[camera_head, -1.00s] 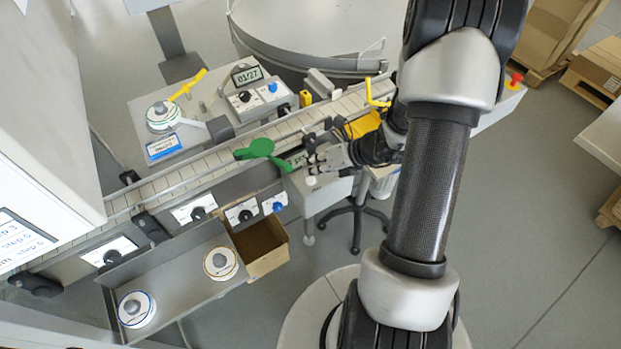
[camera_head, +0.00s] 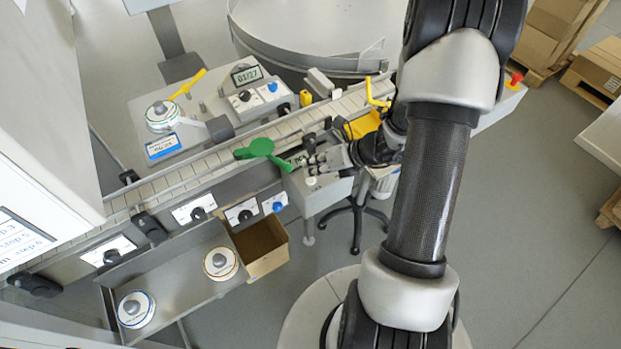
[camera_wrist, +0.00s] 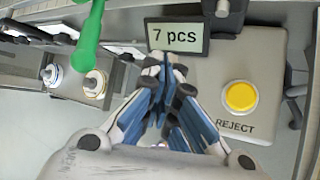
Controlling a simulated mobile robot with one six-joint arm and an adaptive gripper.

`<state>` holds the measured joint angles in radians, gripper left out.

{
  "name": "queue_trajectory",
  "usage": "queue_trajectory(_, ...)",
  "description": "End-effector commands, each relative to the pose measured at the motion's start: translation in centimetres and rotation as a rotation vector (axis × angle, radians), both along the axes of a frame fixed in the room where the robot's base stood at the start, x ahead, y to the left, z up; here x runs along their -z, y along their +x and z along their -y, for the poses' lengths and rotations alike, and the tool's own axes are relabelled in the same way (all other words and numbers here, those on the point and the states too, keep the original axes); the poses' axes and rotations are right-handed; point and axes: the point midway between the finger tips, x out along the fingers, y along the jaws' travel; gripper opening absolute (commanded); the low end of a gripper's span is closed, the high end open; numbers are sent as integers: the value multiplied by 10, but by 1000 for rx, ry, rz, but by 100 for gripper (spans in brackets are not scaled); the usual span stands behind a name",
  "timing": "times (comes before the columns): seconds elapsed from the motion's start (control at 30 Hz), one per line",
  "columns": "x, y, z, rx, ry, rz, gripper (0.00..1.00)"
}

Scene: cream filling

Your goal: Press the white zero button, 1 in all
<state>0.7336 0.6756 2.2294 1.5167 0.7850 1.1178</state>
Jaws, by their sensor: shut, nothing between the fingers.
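A small white button (camera_head: 311,181) shows on the grey box (camera_head: 326,196) beside the conveyor in the head view. My gripper (camera_head: 314,164) is just above it in that picture, over the same box. In the wrist view my gripper (camera_wrist: 166,78) is shut and empty, with its fingertips close together below a display (camera_wrist: 177,36) reading "7 pcs". I cannot make out the white button in the wrist view; the fingers may cover it. Whether the fingertips touch the box or the button cannot be told.
A yellow REJECT button (camera_wrist: 240,97) is right of the fingers in the wrist view. A green paddle (camera_head: 261,147) reaches over the conveyor (camera_head: 222,155) nearby. A cardboard box (camera_head: 265,262) and a tray with round weights (camera_head: 190,285) are lower left.

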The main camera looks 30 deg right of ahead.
Motion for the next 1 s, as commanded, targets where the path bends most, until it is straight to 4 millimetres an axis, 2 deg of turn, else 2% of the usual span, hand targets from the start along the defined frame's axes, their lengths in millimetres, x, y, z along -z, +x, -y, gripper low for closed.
queue_trajectory(0.1,6,0,0,1,1,0,0)
queue_trajectory(1.0,12,0,0,0,0,0,0)
